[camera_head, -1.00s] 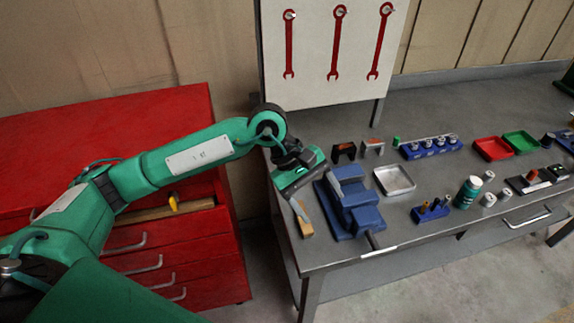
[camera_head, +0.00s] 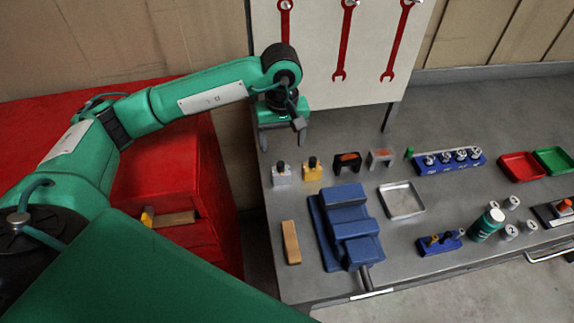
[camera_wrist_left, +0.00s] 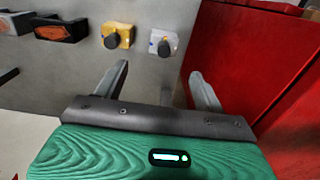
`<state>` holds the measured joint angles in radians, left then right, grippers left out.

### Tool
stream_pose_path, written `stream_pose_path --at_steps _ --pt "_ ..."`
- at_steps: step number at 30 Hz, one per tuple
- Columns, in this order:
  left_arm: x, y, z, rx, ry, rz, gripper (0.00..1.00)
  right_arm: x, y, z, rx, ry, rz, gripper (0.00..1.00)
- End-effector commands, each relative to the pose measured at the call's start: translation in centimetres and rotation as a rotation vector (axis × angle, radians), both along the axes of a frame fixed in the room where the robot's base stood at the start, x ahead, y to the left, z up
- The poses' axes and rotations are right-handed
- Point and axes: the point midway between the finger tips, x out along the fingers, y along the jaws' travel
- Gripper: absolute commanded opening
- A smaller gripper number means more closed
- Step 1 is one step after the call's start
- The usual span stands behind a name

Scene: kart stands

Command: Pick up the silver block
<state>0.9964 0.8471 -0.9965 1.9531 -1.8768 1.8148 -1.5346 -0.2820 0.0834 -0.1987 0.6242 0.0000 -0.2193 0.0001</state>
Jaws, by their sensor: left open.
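The silver block (camera_head: 281,174) with a dark knob on top stands on the grey workbench near its left edge. A yellow block (camera_head: 312,169) of like shape stands just right of it. My left gripper (camera_head: 283,146) is open and empty, above the bench and behind the silver block in the head view. In the left wrist view the silver block (camera_wrist_left: 164,44) lies ahead of the open fingers (camera_wrist_left: 166,80), apart from them, with the yellow block (camera_wrist_left: 118,37) to its left. My right gripper is not in view.
A blue vise (camera_head: 345,228) and a wooden piece (camera_head: 291,242) stand in front of the blocks. Black and grey brackets (camera_head: 347,162) are to the right. A metal tray (camera_head: 402,201) lies further right. The tool board (camera_head: 325,60) rises behind; a red cabinet (camera_head: 170,170) is left.

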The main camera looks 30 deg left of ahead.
Motion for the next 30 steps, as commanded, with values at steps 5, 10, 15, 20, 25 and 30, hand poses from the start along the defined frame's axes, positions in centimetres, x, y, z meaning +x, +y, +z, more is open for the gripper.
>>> stream_pose_path --at_steps 5,10,15,20,25,30 --pt "-0.2 0.0 -3.5 0.000 0.006 0.000 0.71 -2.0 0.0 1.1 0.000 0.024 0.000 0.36" --pt "-0.1 -0.1 -6.2 -0.002 0.003 -0.001 0.71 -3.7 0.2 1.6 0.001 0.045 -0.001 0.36" --pt "-0.1 0.0 -7.3 -0.002 0.001 0.000 0.71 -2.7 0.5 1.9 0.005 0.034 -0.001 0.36" --pt "-0.3 0.1 -8.7 -0.001 0.005 0.000 0.71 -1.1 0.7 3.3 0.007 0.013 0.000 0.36" --pt "-0.3 0.1 -11.2 -0.002 0.005 0.000 0.71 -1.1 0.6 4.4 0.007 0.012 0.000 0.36" --pt "-0.3 0.2 -12.4 -0.001 0.001 -0.001 0.71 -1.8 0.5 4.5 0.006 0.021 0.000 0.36"
